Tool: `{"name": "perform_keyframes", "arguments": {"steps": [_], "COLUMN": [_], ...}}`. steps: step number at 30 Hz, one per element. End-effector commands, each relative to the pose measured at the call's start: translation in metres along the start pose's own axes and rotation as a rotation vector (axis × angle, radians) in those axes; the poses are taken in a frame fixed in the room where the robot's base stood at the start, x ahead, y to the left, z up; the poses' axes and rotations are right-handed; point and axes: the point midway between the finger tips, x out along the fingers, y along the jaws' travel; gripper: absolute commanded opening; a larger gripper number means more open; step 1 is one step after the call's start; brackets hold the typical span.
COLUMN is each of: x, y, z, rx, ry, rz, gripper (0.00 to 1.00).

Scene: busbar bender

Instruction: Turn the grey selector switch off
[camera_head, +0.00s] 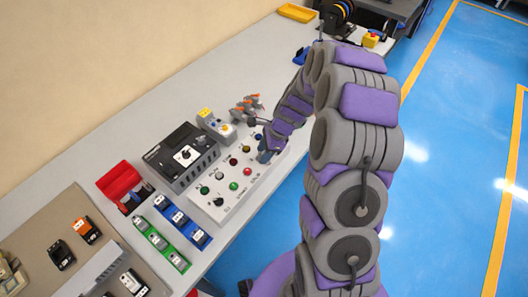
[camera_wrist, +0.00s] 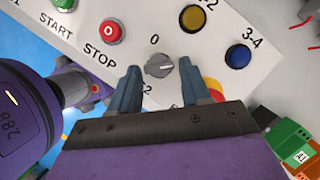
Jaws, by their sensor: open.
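The grey selector switch (camera_wrist: 159,65) is a small round knob on the white control panel (camera_wrist: 120,58). A "0" is printed above it in the wrist view, and a partly covered label ending in "2" shows below it. Its ridge looks slanted, but I cannot tell which mark it points to. My gripper (camera_wrist: 160,70) is open, with one blue-grey finger on each side of the knob and gaps visible between. In the head view, my gripper (camera_head: 265,153) is at the right part of the panel (camera_head: 240,200), and the grey knob is hidden there.
Near the knob are a red STOP button (camera_wrist: 111,32), a yellow button (camera_wrist: 192,18) and a blue button (camera_wrist: 238,56). A black box with a dial (camera_head: 182,158) stands behind the panel. Green and blue terminal blocks (camera_head: 160,243) lie to the left. Blue floor is right of the table.

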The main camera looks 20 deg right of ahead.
Motion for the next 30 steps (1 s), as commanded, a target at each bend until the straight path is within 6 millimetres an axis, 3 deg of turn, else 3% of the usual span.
{"name": "perform_keyframes", "arguments": {"steps": [6,19,30], "x": [0.0,-0.0001,-0.0012], "y": [-0.0001,-0.0007,-0.0025], "z": [-0.0002,-0.0003,0.0006], "rx": [0.0,0.0,-0.061], "ry": [0.0,0.0,-0.001], "rz": [0.0,-0.001,0.026], "gripper": [0.47,0.06,0.06]}}
